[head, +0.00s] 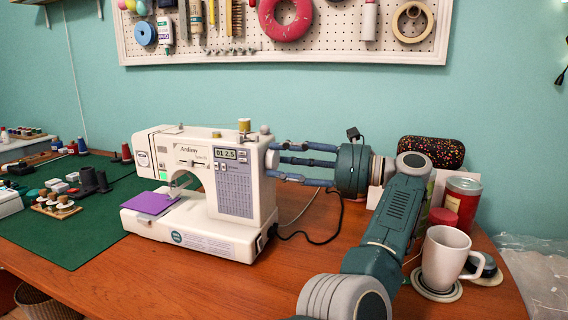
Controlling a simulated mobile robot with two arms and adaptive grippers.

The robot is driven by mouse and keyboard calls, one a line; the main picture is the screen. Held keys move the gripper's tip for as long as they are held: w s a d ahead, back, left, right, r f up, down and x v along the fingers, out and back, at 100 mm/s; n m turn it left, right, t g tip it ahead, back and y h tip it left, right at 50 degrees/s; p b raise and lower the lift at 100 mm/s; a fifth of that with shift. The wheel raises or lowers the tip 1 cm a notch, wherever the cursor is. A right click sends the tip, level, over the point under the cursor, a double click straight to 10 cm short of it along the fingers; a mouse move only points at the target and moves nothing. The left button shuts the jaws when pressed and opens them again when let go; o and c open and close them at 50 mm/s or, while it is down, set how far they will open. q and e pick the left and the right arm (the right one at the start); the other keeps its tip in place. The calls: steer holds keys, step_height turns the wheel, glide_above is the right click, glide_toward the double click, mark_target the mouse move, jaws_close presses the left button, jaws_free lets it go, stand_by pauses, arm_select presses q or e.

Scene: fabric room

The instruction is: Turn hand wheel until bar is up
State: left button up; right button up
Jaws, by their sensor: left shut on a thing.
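The white sewing machine (191,242) stands on the table with its hand wheel (272,158) on the right end. My left gripper (280,163) reaches in from the right, its blue fingers shut on the hand wheel. The fingers and the machine's body hide part of the wheel. A purple cloth (150,203) lies flat on the machine's bed. The needle area (180,182) is small, and I cannot tell how high the bar is. My right gripper is not in view.
A white mug (445,258) on a coaster, a red tin (461,203) and a dark speckled case (432,152) stand close to my arm. The front table (190,290) is clear.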

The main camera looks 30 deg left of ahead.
arm_select(q)
steer(key=shift+r+n, duration=0.4)
steer(key=shift+n, duration=0.2)
steer(key=o, duration=1)
steer(key=shift+o, duration=0.8)
steer(key=shift+a, duration=0.1)
steer(key=shift+f, duration=0.15)
step_height(320, 180, up, 10)
